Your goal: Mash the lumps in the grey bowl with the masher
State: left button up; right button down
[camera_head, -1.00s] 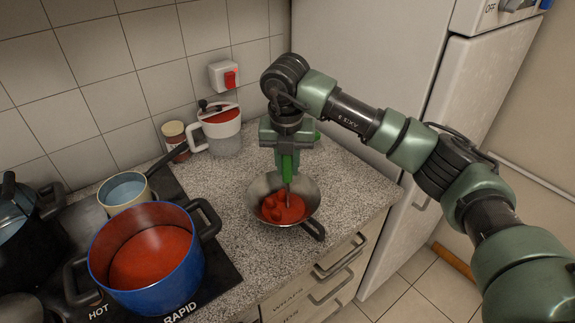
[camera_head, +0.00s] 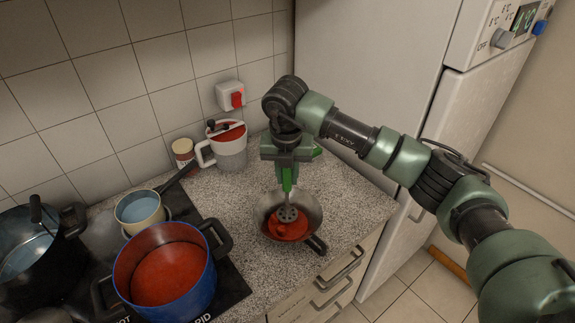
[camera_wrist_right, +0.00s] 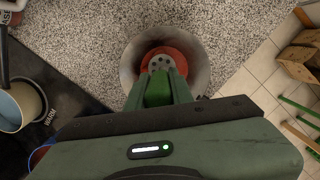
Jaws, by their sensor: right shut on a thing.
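The grey bowl (camera_head: 312,205) stands on the counter near its front edge, with a dark handle pointing to the front right. Red lumpy food (camera_head: 286,230) lies in it. My right gripper (camera_head: 287,165) points down above the bowl and is shut on the masher's green handle (camera_head: 287,184). The masher's grey perforated head (camera_head: 288,213) is inside the bowl, just over the red food; I cannot tell whether it touches. In the right wrist view the bowl (camera_wrist_right: 199,62) surrounds the masher head (camera_wrist_right: 161,63). My left gripper is not in view.
A blue pot (camera_head: 195,290) of red sauce, a small cream pan (camera_head: 140,226) and a black pot (camera_head: 60,250) stand on the left. A white jug (camera_head: 232,157) and a jar (camera_head: 184,153) stand by the wall. The fridge (camera_head: 365,60) is behind. Speckled counter (camera_head: 235,215) around the bowl is clear.

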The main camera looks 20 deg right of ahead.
aim_at(288, 189)
jog(key=shift+d, duration=0.1)
jog(key=shift+f, duration=0.15)
dwell(0.4)
jog(key=shift+f+b, duration=1.8)
jog(key=shift+f, duration=0.25)
jog(key=shift+s+f+b, duration=0.15)
jog(key=shift+f+b, duration=0.05)
jog(key=shift+b, duration=0.2)
dwell(0.6)
jog(key=shift+r, duration=0.1)
notch_tip(288, 189, up, 2)
jog(key=shift+p, duration=0.65)
jog(key=shift+r, duration=0.4)
